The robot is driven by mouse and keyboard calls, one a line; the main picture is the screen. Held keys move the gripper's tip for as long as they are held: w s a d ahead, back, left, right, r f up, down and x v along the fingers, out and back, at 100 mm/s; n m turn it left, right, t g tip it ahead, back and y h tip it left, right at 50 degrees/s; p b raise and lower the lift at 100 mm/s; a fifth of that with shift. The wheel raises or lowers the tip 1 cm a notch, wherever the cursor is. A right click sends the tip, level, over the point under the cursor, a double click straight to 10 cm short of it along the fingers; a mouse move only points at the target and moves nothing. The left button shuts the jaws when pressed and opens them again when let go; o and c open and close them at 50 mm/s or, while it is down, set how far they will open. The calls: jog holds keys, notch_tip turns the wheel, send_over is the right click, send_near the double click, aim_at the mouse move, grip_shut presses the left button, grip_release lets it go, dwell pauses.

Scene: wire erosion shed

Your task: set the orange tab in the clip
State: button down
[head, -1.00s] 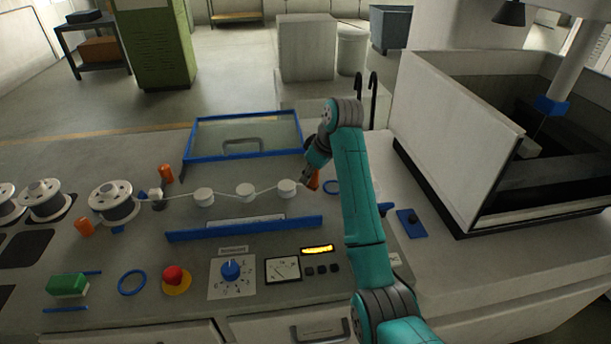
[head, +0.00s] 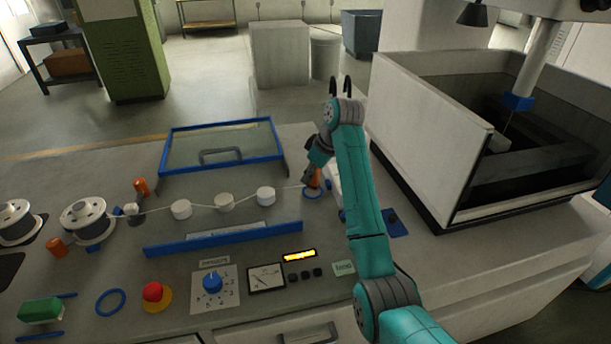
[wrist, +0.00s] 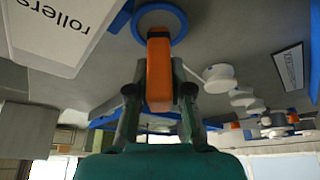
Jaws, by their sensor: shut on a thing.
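My gripper (head: 315,170) is over the right part of the console, beyond the row of white rollers. It is shut on the orange tab (head: 316,180). In the wrist view the tab (wrist: 159,72) stands out between the two fingers (wrist: 158,100), its far end overlapping a blue ring (wrist: 176,33). The ring also shows in the head view (head: 313,195), just below the tab; I cannot tell if they touch. I cannot make out the clip for certain. A blue plate with a dark knob (head: 397,226) lies to the right, partly behind my arm.
White rollers (head: 223,202) with a wire and a blue bar (head: 225,238) lie left of my gripper. A blue-framed glass lid (head: 221,146) is behind them. A high-walled tank (head: 425,140) stands right. A white block marked "rollers" (wrist: 60,30) is close in the wrist view.

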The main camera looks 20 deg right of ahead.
jog(key=shift+f, duration=0.75)
dwell(0.4)
jog(key=c, duration=1)
grip_release()
